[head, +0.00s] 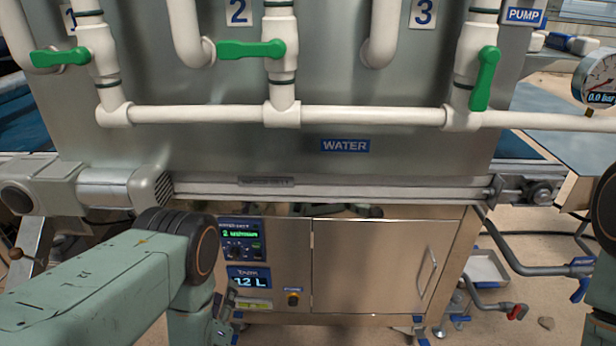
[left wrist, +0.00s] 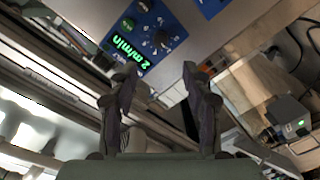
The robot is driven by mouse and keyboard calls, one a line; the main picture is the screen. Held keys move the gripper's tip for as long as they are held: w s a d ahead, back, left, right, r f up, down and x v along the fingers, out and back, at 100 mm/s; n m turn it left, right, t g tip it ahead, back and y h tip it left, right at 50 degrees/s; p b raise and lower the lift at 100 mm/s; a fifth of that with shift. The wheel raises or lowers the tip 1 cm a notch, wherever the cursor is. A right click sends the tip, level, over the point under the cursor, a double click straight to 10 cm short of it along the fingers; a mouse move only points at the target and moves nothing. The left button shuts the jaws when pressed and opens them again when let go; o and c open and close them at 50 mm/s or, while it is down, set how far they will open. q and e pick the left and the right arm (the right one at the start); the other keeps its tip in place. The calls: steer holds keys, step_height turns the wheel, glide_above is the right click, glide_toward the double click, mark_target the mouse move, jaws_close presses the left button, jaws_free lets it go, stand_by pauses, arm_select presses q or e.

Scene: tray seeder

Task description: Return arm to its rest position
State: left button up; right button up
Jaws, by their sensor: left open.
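My left arm comes in from the left of the head view, bends at a dark round joint and points down. Part of my left gripper (head: 224,328) shows at the bottom edge there, in front of the seeder's steel cabinet. In the left wrist view my left gripper (left wrist: 158,85) has its two dark fingers well apart. Nothing is between them. The control panel (left wrist: 155,30) with its green display lies beyond the fingers. Of my right arm only parts show at the right edge of the head view; its gripper is out of the picture.
White pipes with green valve handles (head: 251,49) run across the steel panel above. A metal rail (head: 330,190) crosses below them. The cabinet door (head: 375,265) is closed. A gauge (head: 597,80) stands at right. A grey pipe and a tray (head: 487,268) are low at right.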

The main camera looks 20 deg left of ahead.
arm_select(q)
steer(key=s+d+f+m+g+h, duration=0.1)
steer(key=s+f+m+g, duration=0.4)
steer(key=f, duration=0.3)
steer(key=s+d+f+m+g+h+p, duration=0.1)
steer(key=s+d+m+g, duration=0.1)
steer(key=s+g, duration=0.35)
steer(key=s+d+m+g+h+p, duration=0.1)
steer(key=s+d+g, duration=0.15)
steer(key=s, duration=0.65)
steer(key=s+d+r+m+g+h+p, duration=0.1)
steer(key=s+d+r+m+g+p, duration=0.15)
steer(key=s+r, duration=0.5)
step_height(320, 180, up, 7)
steer(key=s+d+m+g+p, duration=0.1)
steer(key=s+d+p, duration=0.1)
steer(key=shift+h, duration=0.3)
steer(key=shift+w+f+m+g, duration=0.1)
steer(key=shift+m+g, duration=0.15)
